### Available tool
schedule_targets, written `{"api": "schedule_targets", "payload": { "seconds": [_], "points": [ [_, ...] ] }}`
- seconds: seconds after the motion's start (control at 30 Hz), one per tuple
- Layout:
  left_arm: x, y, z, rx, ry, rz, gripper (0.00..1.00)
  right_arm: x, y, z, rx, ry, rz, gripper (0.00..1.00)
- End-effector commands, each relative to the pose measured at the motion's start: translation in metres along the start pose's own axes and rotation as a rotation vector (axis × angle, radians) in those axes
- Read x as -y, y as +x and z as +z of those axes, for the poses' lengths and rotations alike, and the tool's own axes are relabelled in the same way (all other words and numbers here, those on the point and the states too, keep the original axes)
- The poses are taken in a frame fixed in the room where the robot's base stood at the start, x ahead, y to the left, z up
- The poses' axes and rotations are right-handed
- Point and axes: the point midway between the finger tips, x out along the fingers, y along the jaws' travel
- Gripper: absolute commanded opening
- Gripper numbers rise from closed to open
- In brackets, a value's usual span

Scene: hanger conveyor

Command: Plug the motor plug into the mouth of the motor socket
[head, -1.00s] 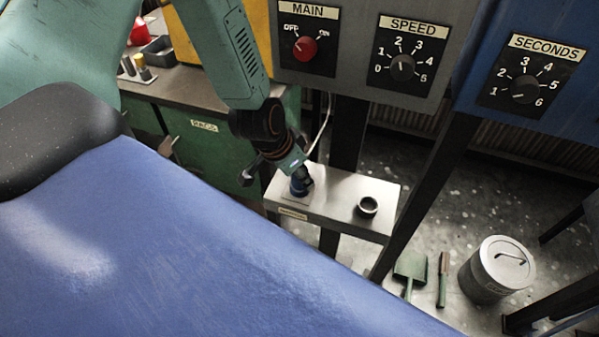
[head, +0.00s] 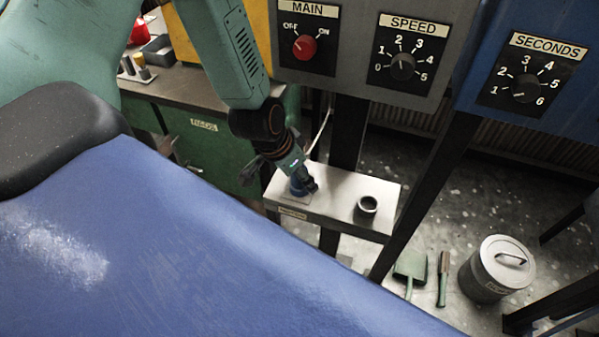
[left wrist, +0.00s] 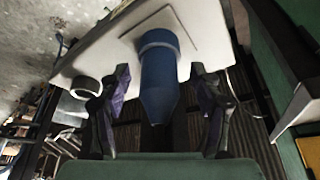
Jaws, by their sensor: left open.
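The motor plug, a blue cylinder with a tapered end (left wrist: 159,85), stands upright on a square plate on a pale shelf, with a grey collar at its base. It also shows in the head view (head: 298,188), partly covered by my gripper. My left gripper (head: 304,181) is open, with its dark fingers on either side of the plug; in the left wrist view a gap shows on both sides. A round, dark-mouthed ring (head: 367,205) stands empty on the right of the shelf; I cannot tell whether it or the collar is the motor socket. My right gripper is not in view.
The shelf (head: 336,208) has a label on its front edge. Control panels with MAIN (head: 304,44), SPEED (head: 403,65) and SECONDS (head: 525,88) knobs hang above it. A dark post stands behind it. A lidded metal bin (head: 497,270) stands on the floor at right.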

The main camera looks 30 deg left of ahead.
Motion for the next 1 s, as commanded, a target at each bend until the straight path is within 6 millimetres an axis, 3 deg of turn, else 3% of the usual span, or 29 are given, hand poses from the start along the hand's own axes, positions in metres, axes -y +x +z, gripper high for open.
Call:
{"api": "schedule_targets", "payload": {
  "seconds": [0.47, 1.0],
  "points": [
    [0.001, -0.004, -0.001, -0.002, -0.003, -0.001, 0.73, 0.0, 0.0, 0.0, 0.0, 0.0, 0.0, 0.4],
    [0.0, -0.046, -0.001, -0.003, -0.005, -0.001, 0.73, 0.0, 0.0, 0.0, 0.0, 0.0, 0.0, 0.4]
  ]
}}
